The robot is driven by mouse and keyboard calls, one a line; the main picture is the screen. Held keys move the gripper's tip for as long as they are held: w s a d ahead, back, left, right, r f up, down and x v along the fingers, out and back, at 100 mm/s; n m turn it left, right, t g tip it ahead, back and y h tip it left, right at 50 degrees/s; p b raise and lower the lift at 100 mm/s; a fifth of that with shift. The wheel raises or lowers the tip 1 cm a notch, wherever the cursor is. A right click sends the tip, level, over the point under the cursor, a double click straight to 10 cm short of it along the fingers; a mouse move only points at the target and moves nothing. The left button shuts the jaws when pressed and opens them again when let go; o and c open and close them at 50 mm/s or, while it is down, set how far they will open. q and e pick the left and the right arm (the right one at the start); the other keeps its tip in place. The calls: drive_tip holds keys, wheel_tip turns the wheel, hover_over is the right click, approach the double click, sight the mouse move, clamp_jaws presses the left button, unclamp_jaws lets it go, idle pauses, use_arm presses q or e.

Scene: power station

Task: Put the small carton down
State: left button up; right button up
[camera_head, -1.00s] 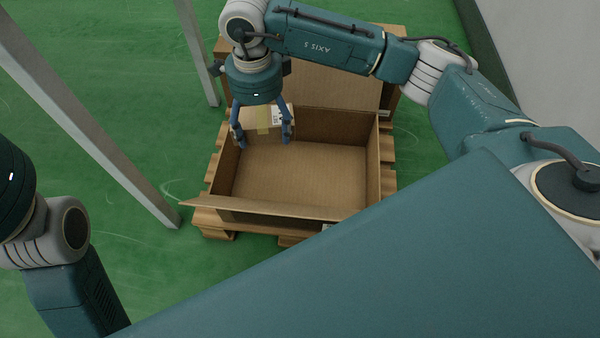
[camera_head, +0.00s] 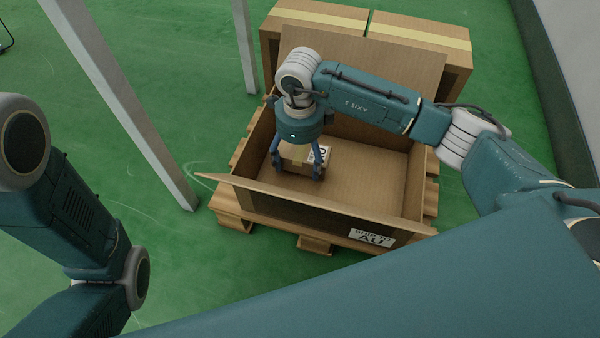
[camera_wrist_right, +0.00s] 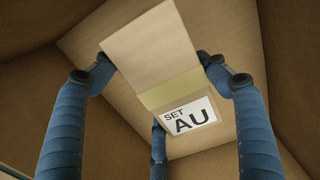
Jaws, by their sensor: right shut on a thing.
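The small carton (camera_head: 300,164) is brown with a yellow tape strip and a white label. It is inside the large open carton (camera_head: 290,208), towards the left part of its floor. My right gripper (camera_head: 297,171) points down from above, its blue fingers closed around the small carton. In the right wrist view the small carton (camera_wrist_right: 150,48) sits between the fingers, its label reading "SET AU". I cannot tell whether its underside touches the floor of the large carton. My left arm shows at the left, but its gripper is out of view.
The large carton stands on a wooden pallet (camera_head: 315,245), with a label (camera_head: 373,238) on its front. Closed taped cartons (camera_head: 420,45) stand behind it. Grey metal posts (camera_head: 120,90) rise at the left. The right part of the large carton's floor (camera_head: 375,170) is bare.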

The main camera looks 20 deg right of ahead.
sight(300, 176)
wheel_tip(300, 176, down, 4)
drive_tip(key=b, duration=0.2)
drive_tip(key=shift+f+b, duration=0.15)
drive_tip(key=shift+b, duration=0.15)
drive_tip(key=o, duration=1.5)
drive_tip(key=shift+c, duration=0.2)
